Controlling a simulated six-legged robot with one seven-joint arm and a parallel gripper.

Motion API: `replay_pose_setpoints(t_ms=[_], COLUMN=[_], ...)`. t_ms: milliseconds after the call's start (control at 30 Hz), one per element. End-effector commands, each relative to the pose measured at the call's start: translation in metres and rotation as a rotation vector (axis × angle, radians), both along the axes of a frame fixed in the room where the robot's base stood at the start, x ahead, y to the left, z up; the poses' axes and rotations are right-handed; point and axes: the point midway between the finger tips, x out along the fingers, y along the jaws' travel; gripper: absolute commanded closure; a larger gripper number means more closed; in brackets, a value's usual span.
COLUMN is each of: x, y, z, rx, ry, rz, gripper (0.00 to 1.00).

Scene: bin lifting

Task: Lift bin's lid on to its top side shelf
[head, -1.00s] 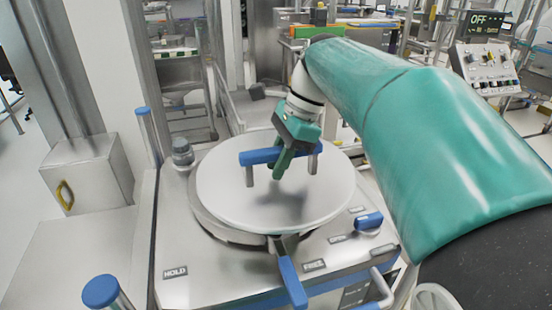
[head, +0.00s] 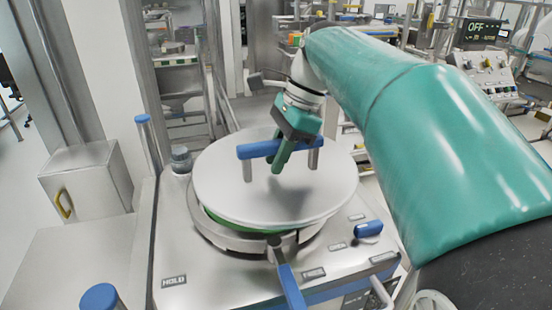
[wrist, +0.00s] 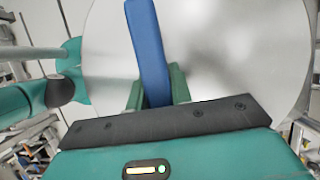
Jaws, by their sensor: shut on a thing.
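The bin's lid (head: 225,195) is a round pale grey disc with a blue bar handle (head: 245,151) on two grey posts. My gripper (head: 282,158) is shut on the blue handle, and its green fingers sit either side of the bar. The wrist view shows the handle (wrist: 147,45) between the fingers (wrist: 157,88), with the lid (wrist: 222,50) behind. The lid is raised slightly and tilted above the bin's metal rim (head: 240,242). A green band (head: 225,222) shows in the gap at the front left. The bin's inside is hidden.
A blue lever (head: 290,285) sticks out in front of the rim. A blue knob (head: 369,229) is at the right and a grey knob (head: 181,158) at the left. A metal box (head: 88,183) and a blue-capped post (head: 100,297) stand left.

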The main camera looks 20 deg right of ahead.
Motion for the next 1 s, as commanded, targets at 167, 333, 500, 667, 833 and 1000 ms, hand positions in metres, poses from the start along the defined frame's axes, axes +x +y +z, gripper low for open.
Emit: replay_pose_setpoints(t_ms=[167, 333, 500, 667, 833, 1000], x=[0.001, 0.000, 0.000, 0.000, 0.000, 0.000], y=[0.000, 0.000, 0.000, 0.000, 0.000, 0.000], z=[0.010, 0.017, 0.024, 0.031, 0.038, 0.046], rx=[0.000, 0.000, 0.000, 0.000, 0.000, 0.000], ry=[-0.007, -0.005, -0.007, -0.005, -0.006, -0.006], rz=[0.000, 0.001, 0.000, 0.000, 0.001, 0.001], gripper=[1.00, 1.00, 1.00, 1.00, 1.00, 1.00])
